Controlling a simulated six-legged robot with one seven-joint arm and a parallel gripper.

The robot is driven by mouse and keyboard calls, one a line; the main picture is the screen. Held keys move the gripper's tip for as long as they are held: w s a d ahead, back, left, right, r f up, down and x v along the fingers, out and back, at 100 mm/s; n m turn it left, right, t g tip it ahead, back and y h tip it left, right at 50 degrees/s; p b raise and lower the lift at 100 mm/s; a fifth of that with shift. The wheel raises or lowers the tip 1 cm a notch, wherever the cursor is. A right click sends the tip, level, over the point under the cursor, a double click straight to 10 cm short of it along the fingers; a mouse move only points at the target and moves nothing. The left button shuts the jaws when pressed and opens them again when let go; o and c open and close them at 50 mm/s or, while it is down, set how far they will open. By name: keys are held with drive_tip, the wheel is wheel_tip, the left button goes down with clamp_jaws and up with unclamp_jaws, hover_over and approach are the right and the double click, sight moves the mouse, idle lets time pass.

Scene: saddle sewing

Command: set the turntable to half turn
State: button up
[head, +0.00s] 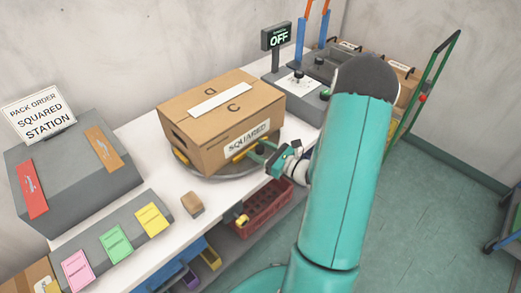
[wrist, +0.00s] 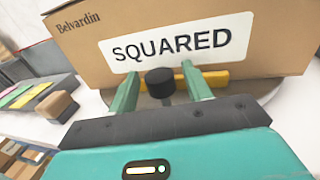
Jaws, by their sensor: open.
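The turntable (head: 215,174) is a grey disc on the white bench. A large cardboard box labelled SQUARED (head: 222,118) sits on it, hiding most of the disc; the label faces me in the wrist view (wrist: 172,44). A yellow bar (wrist: 214,78) lies along the box's lower front edge. A round black knob (wrist: 160,83) stands in front of the box. My gripper (head: 261,151) is open at the turntable's front right edge. Its two green fingers lie on either side of the knob in the wrist view; I cannot tell whether they touch it.
A small brown block (head: 192,204) lies on the bench left of my gripper. A display reading OFF (head: 278,38) stands behind a control panel (head: 298,84). A grey case with a PACK ORDER sign (head: 37,117) is at left. A red crate (head: 262,208) sits below the bench.

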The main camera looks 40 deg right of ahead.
drive_tip(key=shift+c, duration=0.3)
clamp_jaws()
drive_tip(key=shift+d, duration=0.2)
